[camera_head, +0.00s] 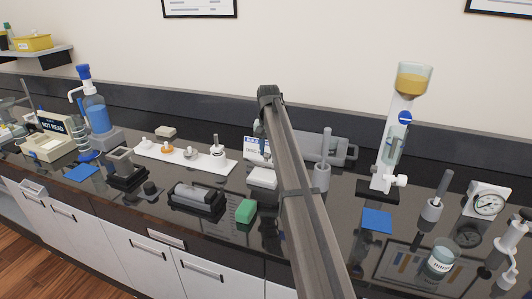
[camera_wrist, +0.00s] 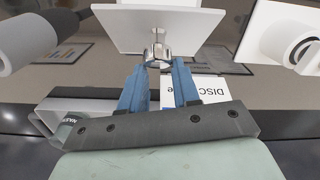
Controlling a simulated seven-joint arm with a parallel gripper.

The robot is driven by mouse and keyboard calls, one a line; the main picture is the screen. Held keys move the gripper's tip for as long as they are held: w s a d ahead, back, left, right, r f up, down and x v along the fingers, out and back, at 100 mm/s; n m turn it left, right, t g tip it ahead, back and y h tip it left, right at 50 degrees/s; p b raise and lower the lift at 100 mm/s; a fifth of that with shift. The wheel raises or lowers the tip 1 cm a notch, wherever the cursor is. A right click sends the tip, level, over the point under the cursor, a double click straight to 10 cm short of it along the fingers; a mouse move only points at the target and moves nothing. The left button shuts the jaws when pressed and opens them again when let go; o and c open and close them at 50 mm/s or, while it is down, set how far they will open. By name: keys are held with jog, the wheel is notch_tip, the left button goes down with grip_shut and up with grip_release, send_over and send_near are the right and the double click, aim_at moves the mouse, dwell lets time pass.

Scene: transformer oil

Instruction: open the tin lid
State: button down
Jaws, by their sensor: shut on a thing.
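In the wrist view, my gripper (camera_wrist: 160,68) has its two blue fingers close together at a shiny metal knob (camera_wrist: 157,50). The knob stands at the edge of a flat white plate (camera_wrist: 160,19), which looks like the tin lid. The fingers are shut on the knob. I cannot tell whether the plate is raised off a tin below it. In the head view, my arm crosses the middle of the bench and hides the fingers and the knob.
In the head view, a green block (camera_head: 245,211) and a dark grey device (camera_head: 198,197) are left of my arm. A grey cup with a rod (camera_head: 322,175) and a tall glass column (camera_head: 392,140) stand right.

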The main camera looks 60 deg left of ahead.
jog(key=shift+w+a+f+g+h, duration=0.15)
jog(key=shift+w+a+g+h, duration=0.1)
jog(key=shift+w, duration=0.2)
jog(key=shift+w+a+f+g+h, duration=0.15)
jog(key=shift+w+g+h, duration=0.1)
jog(key=shift+w, duration=0.15)
jog(key=shift+d, duration=0.15)
jog(key=shift+d+f, duration=0.1)
jog(key=c, duration=1.1)
grip_release()
jog(key=shift+c, duration=0.2)
jog(key=o, duration=0.3)
jog(key=shift+s, duration=0.1)
jog(key=shift+o, duration=0.2)
jog(key=shift+s+a, duration=0.1)
jog(key=shift+a, duration=0.1)
